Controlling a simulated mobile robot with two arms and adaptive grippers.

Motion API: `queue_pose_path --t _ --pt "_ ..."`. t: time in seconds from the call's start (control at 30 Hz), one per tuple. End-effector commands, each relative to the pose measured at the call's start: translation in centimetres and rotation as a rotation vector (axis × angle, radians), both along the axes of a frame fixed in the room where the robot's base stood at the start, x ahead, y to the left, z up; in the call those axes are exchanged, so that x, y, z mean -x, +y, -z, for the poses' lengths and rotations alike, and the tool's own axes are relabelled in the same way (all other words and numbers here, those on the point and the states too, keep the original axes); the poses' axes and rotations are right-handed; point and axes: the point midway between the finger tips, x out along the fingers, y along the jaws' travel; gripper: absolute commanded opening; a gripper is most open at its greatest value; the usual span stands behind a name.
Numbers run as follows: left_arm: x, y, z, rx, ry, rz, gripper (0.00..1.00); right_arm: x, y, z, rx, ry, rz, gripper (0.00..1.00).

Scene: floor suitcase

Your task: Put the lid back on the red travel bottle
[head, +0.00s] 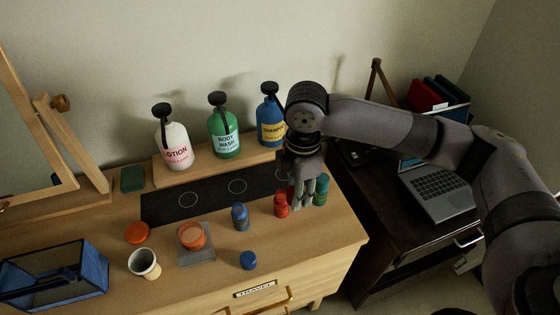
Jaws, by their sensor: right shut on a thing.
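The red travel bottle (281,206) stands upright on the dresser top, just left of my right gripper's fingers. My right gripper (303,199) points down between the red bottle and a green bottle (321,189). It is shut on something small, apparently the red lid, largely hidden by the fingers. I cannot make out the lid's outline or whether it touches the bottle. No separate red lid shows on the dresser. My left gripper is not in view.
A blue bottle (240,217) and a loose blue lid (248,260) are left of the red bottle. An orange lid (137,232), an open jar (145,264) and an orange jar (192,236) stand farther left. Pump bottles (225,135) line the back shelf. A laptop (437,190) is right.

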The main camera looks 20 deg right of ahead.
Motion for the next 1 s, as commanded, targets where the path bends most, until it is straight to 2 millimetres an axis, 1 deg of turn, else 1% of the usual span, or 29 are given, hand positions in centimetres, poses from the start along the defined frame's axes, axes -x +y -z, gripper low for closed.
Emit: queue_pose_path --t 0.03,0.4,0.6,0.7,0.8,0.9,1.0 --pt "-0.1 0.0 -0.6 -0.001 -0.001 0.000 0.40 -0.5 0.2 -0.4 -0.002 -0.002 -0.106 0.22" --pt "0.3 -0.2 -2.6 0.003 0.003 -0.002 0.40 -4.1 1.2 -0.7 -0.002 -0.023 -0.986 0.22" --pt "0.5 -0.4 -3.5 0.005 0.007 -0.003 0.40 -5.8 1.5 -0.8 0.002 -0.028 -1.418 0.22" --pt "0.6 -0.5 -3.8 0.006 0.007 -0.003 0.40 -6.3 1.6 -0.8 0.004 -0.029 -1.579 0.22" --pt "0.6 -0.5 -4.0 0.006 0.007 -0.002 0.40 -6.7 1.7 -0.8 0.006 -0.029 -1.688 0.22" --pt "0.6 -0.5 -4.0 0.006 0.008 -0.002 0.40 -6.9 1.7 -0.7 0.008 -0.028 -1.748 0.22" --pt "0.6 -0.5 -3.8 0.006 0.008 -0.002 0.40 -7.0 1.7 -0.5 0.008 -0.028 -1.770 0.22"
